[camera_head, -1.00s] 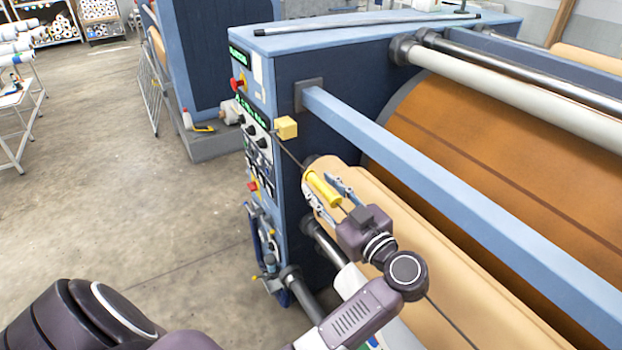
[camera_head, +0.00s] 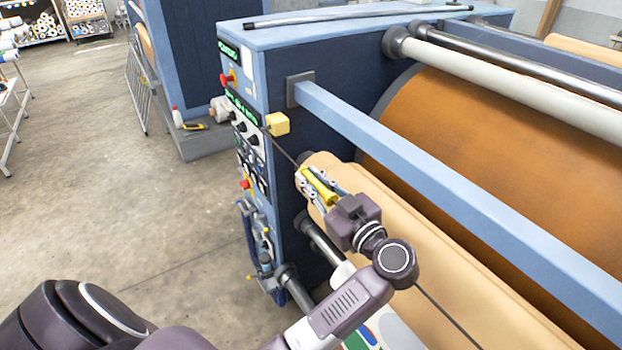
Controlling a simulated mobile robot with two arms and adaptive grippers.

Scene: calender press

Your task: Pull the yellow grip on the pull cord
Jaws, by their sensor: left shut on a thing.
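The yellow grip (camera_head: 319,187) is a short cylinder on the dark pull cord (camera_head: 284,153). The cord runs from a small yellow block (camera_head: 277,124) on the press's end housing, past the grip, and on toward the lower right. My left gripper (camera_head: 317,184) is shut on the yellow grip, with a finger along each side of it, just above the tan roll. The fingers hide part of the grip. My right gripper is not in view.
The blue press housing (camera_head: 300,130) carries buttons and displays on its left face. A light blue bar (camera_head: 430,165) crosses just above and right of my gripper. The tan roll (camera_head: 440,285) lies below it. Concrete floor (camera_head: 130,210) is clear at left.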

